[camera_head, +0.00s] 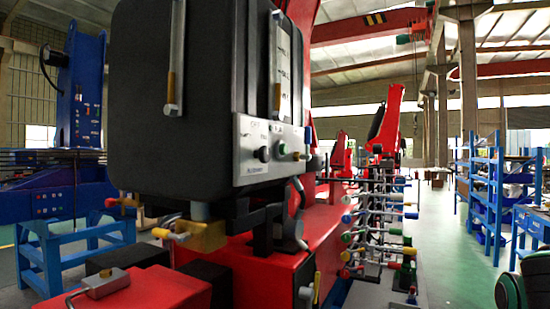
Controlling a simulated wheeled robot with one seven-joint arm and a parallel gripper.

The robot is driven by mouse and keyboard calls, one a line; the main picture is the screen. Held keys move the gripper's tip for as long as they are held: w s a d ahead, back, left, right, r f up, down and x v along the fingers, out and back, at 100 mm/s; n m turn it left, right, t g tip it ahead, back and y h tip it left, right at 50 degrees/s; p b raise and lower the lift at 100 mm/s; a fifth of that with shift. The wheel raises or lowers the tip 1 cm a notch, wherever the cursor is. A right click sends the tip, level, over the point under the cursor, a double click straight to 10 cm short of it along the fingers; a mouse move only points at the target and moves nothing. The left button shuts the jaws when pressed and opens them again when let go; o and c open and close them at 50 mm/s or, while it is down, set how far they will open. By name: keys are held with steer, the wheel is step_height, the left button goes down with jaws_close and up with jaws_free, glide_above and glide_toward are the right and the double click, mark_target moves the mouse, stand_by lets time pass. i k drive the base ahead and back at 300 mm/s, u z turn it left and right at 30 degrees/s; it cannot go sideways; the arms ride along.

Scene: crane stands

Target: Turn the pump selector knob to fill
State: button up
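A grey control panel (256,160) is fixed to the lower front of a large black tank (178,90). A dark round knob (264,154) sits on the panel, with a second, lighter knob (282,149) to its right. Small lettering is printed around them, too small to read surely, so I cannot tell which knob is the pump selector or which way it points. My gripper does not show in this view, and nothing is seen touching the panel.
Below the tank are a brass valve (203,236) and a red base (280,277). A rack of coloured valve handles (378,225) stands to the right. Blue shelves (490,185) are at the far right, with clear green floor (440,240) before them. A blue trestle (75,245) is left.

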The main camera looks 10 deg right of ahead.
mark_target(264, 154)
steer(key=u, duration=0.05)
steer(key=k, duration=1.2)
steer(key=z, duration=0.6)
steer(key=i, duration=1)
steer(key=u, duration=0.05)
